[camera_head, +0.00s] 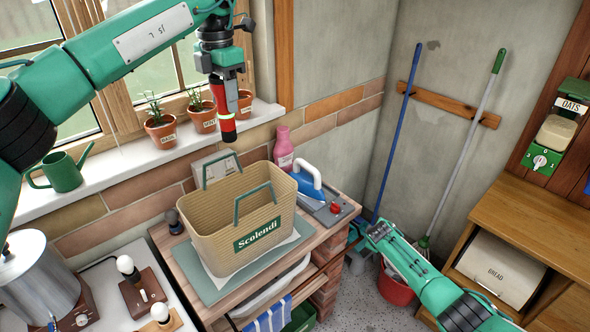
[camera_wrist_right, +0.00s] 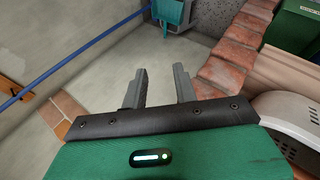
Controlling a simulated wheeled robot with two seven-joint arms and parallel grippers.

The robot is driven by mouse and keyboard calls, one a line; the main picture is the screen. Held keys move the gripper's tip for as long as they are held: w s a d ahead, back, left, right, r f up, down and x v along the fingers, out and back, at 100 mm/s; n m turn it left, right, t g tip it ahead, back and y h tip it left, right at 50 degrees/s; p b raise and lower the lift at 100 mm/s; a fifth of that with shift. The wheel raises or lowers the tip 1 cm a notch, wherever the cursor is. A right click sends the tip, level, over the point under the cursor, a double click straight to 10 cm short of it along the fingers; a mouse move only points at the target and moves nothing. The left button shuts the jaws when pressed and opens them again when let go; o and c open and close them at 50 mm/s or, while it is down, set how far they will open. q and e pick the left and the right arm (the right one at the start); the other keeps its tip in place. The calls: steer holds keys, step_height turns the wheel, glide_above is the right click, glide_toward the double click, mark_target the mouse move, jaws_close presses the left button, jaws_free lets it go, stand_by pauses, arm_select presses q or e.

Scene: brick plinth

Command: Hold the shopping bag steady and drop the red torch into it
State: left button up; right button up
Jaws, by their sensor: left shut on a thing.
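The tan shopping bag (camera_head: 208,240), with green handles and a "Scolendi" label, stands upright and open on a grey mat on the brick plinth. My left gripper (camera_head: 222,93) is shut on the red torch (camera_head: 227,126), which hangs nearly upright with its dark end down. In the head view the torch appears above the bag's mouth, clear of the rim. My right gripper (camera_head: 374,231) is to the right of the plinth, apart from the bag. In the right wrist view its fingers (camera_wrist_right: 159,90) are spread with nothing between them. The inside of the bag is mostly hidden.
A blue iron (camera_head: 307,182) and a pink bottle (camera_head: 284,147) stand behind and right of the bag. Potted plants (camera_head: 160,131) and a green watering can (camera_head: 62,172) line the sill. A red bucket (camera_head: 395,285) stands on the floor below my right arm.

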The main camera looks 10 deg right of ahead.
steer(key=w+a+r+n, duration=0.1)
steer(key=w+r, duration=0.3)
steer(key=r, duration=0.3)
steer(key=w+a+r+n, duration=0.1)
steer(key=w+a+r, duration=0.1)
steer(key=w+r, duration=0.35)
step_height(320, 180, up, 25)
steer(key=n+g+y, duration=0.4)
steer(key=n+g, duration=0.3)
steer(key=n, duration=0.5)
glide_above(293, 213)
steer(key=shift+w+d+f, duration=0.1)
steer(key=shift+d+f, duration=0.1)
steer(key=shift+d, duration=0.2)
steer(key=shift+n, duration=0.5)
steer(key=f, duration=1.1)
steer(key=shift+a+f, duration=0.35)
